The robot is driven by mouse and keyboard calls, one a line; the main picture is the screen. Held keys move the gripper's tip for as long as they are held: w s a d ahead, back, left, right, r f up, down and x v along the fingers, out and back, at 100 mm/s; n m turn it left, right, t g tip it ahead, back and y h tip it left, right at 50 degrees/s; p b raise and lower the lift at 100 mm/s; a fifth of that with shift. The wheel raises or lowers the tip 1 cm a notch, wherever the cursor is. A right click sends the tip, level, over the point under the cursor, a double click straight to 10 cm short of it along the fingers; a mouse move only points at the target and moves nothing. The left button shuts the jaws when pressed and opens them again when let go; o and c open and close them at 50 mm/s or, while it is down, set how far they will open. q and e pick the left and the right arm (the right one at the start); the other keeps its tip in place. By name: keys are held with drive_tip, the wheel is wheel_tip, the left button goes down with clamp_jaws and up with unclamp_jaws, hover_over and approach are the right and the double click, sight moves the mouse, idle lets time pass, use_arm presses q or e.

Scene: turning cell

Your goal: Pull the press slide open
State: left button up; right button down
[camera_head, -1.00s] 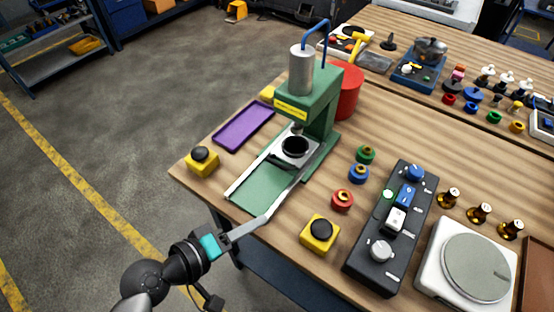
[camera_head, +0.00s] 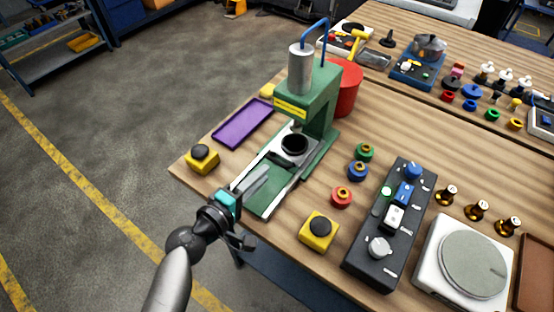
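The green press (camera_head: 318,100) stands on the wooden table with a silver cylinder on top. Its slide (camera_head: 277,157), a light metal plate carrying a black round nest (camera_head: 294,144), sits at the inner end of the two rails, under the press head. My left gripper (camera_head: 266,172) is over the front of the rails, its fingers pointing toward the slide's front edge. The two grey fingers appear slightly apart with nothing between them. Whether the tips touch the slide cannot be told. My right gripper is not in view.
A yellow button box (camera_head: 202,160) stands left of the rails and another (camera_head: 318,232) to the right. A purple tray (camera_head: 243,123) lies at the left. A black control box (camera_head: 391,225) and a scale (camera_head: 470,264) stand at the right.

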sight(277, 161)
use_arm(q)
drive_tip(key=x, duration=0.7)
drive_tip(key=shift+w+d, duration=0.1)
drive_tip(key=shift+c, duration=0.4)
clamp_jaws()
idle(0.9)
